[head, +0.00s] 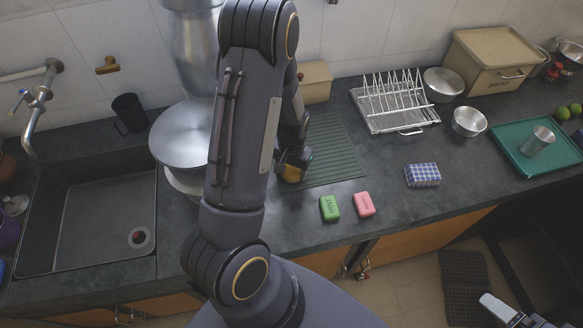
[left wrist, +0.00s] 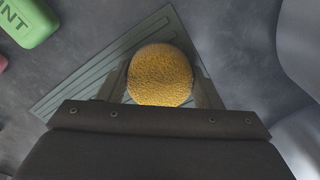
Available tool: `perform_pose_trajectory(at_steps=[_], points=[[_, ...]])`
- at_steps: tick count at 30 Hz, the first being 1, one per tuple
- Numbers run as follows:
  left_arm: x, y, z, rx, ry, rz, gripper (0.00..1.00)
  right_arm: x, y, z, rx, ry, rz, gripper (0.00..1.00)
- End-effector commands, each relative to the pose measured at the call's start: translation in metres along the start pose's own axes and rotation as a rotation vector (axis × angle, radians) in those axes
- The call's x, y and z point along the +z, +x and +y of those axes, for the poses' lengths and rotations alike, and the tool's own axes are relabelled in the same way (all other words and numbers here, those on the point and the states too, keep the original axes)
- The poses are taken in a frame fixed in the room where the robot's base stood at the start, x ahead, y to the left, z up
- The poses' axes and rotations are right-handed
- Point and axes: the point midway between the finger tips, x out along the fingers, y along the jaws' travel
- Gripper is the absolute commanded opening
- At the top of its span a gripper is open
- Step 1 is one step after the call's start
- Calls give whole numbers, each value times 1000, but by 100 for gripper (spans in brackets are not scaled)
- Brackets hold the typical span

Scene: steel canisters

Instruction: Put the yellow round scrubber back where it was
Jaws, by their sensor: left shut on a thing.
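The yellow round scrubber (head: 293,173) is in my left gripper (head: 291,168), over the left part of the dark green ridged mat (head: 335,150). In the left wrist view the rough yellow scrubber (left wrist: 160,76) sits between the two fingers, which are shut on it, with the ridged mat (left wrist: 75,90) beneath. I cannot tell whether the scrubber touches the mat. My left arm hides part of the mat and counter in the head view. Part of my right gripper (head: 503,310) shows at the lower right edge; its jaws are not clear.
A green soap (head: 329,208) and a pink soap (head: 364,205) lie in front of the mat, with a blue checked block (head: 422,175) to their right. A dish rack (head: 395,105) stands behind.

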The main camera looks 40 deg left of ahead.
Motion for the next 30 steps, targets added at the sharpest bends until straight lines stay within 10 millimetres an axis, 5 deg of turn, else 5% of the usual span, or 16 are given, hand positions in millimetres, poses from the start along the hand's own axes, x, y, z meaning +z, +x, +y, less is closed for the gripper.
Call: perform_pose_trajectory(at_steps=[9, 10, 15, 23, 30], points=[[0, 4, 0, 0, 0, 0, 34, 2, 4, 2, 0, 0, 0, 81], [0, 4, 0, 0, 0, 0, 60, 2, 4, 2, 0, 0, 0, 81], [0, 3, 0, 0, 0, 0, 81, 2, 3, 1, 0, 0, 0, 81], [0, 2, 0, 0, 0, 0, 81, 1, 2, 1, 0, 0, 0, 81], [-1, -24, 1, 2, 1, 6, 81, 0, 1, 0, 0, 0, 0, 81]])
